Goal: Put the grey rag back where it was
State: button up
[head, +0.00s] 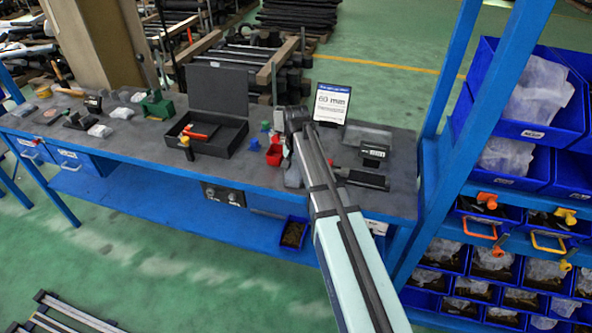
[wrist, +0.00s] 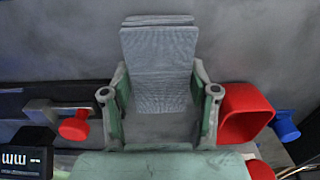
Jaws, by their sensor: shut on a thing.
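The grey rag (wrist: 160,65) is a folded, ribbed cloth. In the wrist view it stands between the two fingers of my gripper (wrist: 160,85), which are shut on its sides. Its upper part sticks out past the fingertips. Whether the rag touches the bench is unclear.
A red bin (wrist: 243,113) and a blue piece (wrist: 285,126) sit close right of the gripper in the wrist view. A red knob (wrist: 75,128) is at left. On the bench are an open black case (head: 217,130), a sign (head: 330,103) and a black label holder (head: 374,152).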

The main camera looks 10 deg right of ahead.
aim_at(296, 170)
jog(key=shift+f, duration=0.1)
jog(key=o, duration=1.5)
jog(key=shift+o, duration=0.2)
notch_tip(296, 170, up, 12)
jog(key=b, duration=0.2)
jog(key=shift+b, duration=0.3)
